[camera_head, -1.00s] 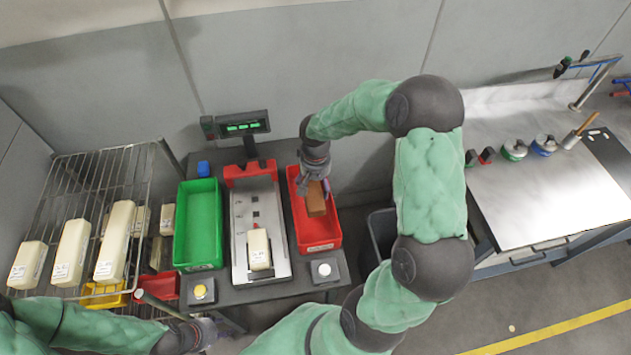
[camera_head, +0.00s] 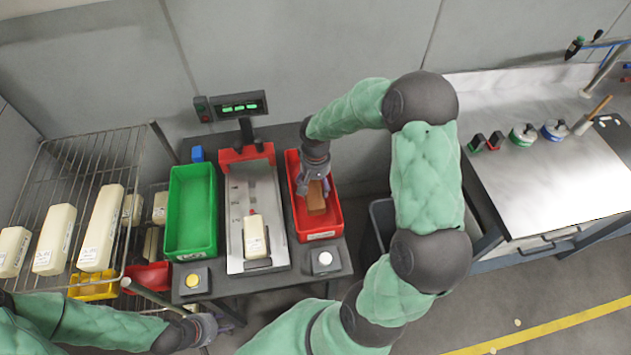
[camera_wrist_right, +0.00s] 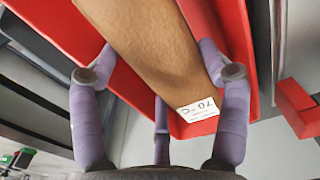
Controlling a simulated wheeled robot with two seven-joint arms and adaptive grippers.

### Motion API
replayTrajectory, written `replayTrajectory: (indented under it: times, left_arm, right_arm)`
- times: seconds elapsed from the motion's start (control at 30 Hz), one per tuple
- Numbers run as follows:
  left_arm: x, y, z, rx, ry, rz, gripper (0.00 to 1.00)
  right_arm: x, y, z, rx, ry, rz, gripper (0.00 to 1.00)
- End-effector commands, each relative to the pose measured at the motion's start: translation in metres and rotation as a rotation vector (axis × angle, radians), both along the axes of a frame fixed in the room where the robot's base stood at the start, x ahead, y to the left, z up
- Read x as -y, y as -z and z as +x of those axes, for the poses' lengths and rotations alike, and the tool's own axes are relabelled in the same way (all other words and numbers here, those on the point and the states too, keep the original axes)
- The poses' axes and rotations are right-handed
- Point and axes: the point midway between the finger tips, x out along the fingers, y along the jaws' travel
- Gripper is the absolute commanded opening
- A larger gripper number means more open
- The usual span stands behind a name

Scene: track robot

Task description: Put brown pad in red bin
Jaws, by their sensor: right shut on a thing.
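The brown pad (camera_head: 316,200) is a tan block with a white label, seen at the red bin in the head view. In the right wrist view the brown pad (camera_wrist_right: 160,45) lies between my purple fingers. My right gripper (camera_head: 314,183) is shut on it, over the red bin (camera_head: 324,229). The bin's red wall also shows in the wrist view (camera_wrist_right: 238,35). I cannot tell whether the pad touches the bin floor. My left gripper (camera_head: 208,327) is low at the front left, away from the pad; its fingers are too unclear to judge.
A scale (camera_head: 237,200) with a cream bottle (camera_head: 254,236) stands left of the red bin. A green bin (camera_head: 192,240) is further left. A wire rack (camera_head: 130,165) holds several cream bottles. A steel counter (camera_head: 540,190) is at the right.

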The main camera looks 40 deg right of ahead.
Motion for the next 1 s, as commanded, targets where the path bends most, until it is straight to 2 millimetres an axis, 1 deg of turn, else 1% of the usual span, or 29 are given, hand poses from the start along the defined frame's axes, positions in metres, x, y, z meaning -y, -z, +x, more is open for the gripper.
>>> replayTrajectory:
  times: [0.07, 0.33, 0.37, 0.4, 0.43, 0.83, 0.93, 1.0]
  left_arm:
    - [0.000, 0.003, 0.000, 0.000, 0.000, 0.000, 0.40]
    - [0.000, 0.002, 0.000, 0.000, 0.000, 0.000, 0.40]
    - [0.000, 0.002, 0.000, 0.000, 0.000, 0.000, 0.40]
    - [0.000, 0.002, 0.000, 0.000, 0.000, 0.000, 0.40]
    - [0.000, 0.002, 0.000, 0.000, 0.000, 0.000, 0.40]
    - [0.000, 0.002, 0.000, 0.000, 0.000, 0.000, 0.40]
    - [0.000, 0.002, 0.000, 0.000, 0.000, 0.000, 0.40]
    - [0.000, 0.002, 0.000, 0.000, 0.000, 0.000, 0.40]
  right_arm:
    - [0.000, 0.003, 0.000, 0.001, 0.000, 0.000, 0.43]
    - [0.000, 0.002, 0.000, 0.001, 0.000, 0.000, 0.43]
    - [0.000, 0.002, 0.000, 0.001, 0.000, 0.000, 0.84]
    - [0.000, 0.002, 0.000, 0.001, 0.000, 0.000, 0.96]
    - [0.000, 0.002, 0.000, 0.001, 0.000, 0.000, 1.00]
    - [0.000, 0.001, 0.000, 0.001, 0.000, 0.000, 1.00]
    - [0.001, -0.006, 0.001, 0.002, 0.000, -0.002, 1.00]
    - [0.001, -0.015, 0.001, 0.004, 0.001, -0.002, 1.00]
